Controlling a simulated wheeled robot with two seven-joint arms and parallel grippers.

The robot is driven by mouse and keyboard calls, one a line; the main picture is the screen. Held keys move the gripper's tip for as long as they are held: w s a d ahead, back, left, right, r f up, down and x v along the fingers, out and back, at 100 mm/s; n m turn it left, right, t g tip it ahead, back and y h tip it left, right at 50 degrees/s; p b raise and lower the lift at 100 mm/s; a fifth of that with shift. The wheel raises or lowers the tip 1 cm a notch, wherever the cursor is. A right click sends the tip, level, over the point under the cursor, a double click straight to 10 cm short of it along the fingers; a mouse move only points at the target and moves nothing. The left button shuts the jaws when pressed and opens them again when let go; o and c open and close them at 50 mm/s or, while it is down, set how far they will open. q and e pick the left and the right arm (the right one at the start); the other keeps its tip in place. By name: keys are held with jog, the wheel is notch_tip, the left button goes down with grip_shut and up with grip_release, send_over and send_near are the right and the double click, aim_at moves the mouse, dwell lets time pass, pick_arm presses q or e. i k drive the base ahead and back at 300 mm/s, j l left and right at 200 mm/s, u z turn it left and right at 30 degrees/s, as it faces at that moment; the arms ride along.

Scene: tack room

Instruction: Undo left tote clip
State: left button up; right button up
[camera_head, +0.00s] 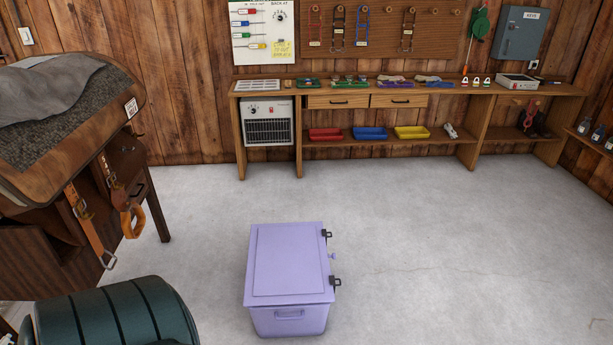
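A lavender tote (289,262) with a flat closed lid stands on the grey floor in the lower middle of the view. Two dark clips sit on its right side: a far clip (327,234) and a near clip (336,282). A small lavender knob (332,256) lies between the clips. A handle (289,315) is on the tote's near face. I cannot tell from here whether the clips are fastened. Neither of my grippers is in view.
A wooden workbench (370,88) with tools and coloured trays runs along the back wall. A saddle stand (60,150) with hanging straps is at left, and a dark green ribbed object (110,318) is at lower left. The floor right of the tote is clear.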

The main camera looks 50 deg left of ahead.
aim_at(331, 278)
jog(key=i+l+u, duration=0.2)
jog(key=u, duration=0.2)
jog(key=i+l+u, duration=0.15)
jog(key=l+u, duration=0.25)
jog(key=i+l+u, duration=0.1)
jog(key=l+u, duration=0.15)
jog(key=u, duration=0.15)
jog(key=l+u, duration=0.7)
jog(key=l, duration=0.2)
jog(key=l+u, duration=0.35)
jog(key=i+l, duration=0.05)
jog(key=l, duration=0.05)
